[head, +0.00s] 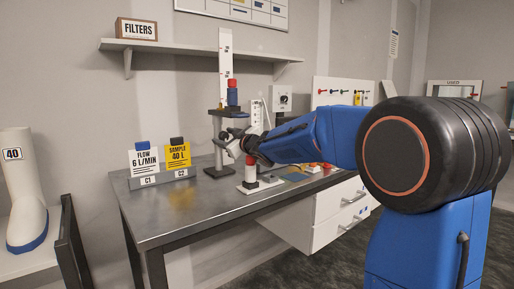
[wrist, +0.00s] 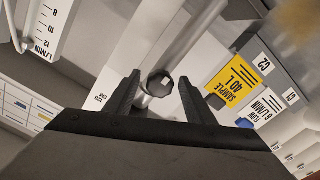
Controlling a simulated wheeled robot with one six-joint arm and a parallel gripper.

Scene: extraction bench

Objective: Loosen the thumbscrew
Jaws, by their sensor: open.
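The thumbscrew (wrist: 160,84) looks like a dark round knob with a pale facet in the wrist view. It sits on a silver column (wrist: 193,30), beside a white scale strip. My gripper (wrist: 158,78) is open, with one black finger on each side of the knob. Whether the fingers touch it I cannot tell. In the head view my gripper (head: 236,142) is at the stand with the tall white scale (head: 225,52). The thumbscrew is too small or hidden to make out there.
A yellow SAMPLE 40 L card (head: 179,154) and a white FLOW 6 L/MIN card (head: 144,160) stand at the bench's left back. A red-topped white cylinder (head: 250,175) stands below my gripper. The front left of the metal bench (head: 150,225) is clear. A shelf (head: 195,50) hangs above.

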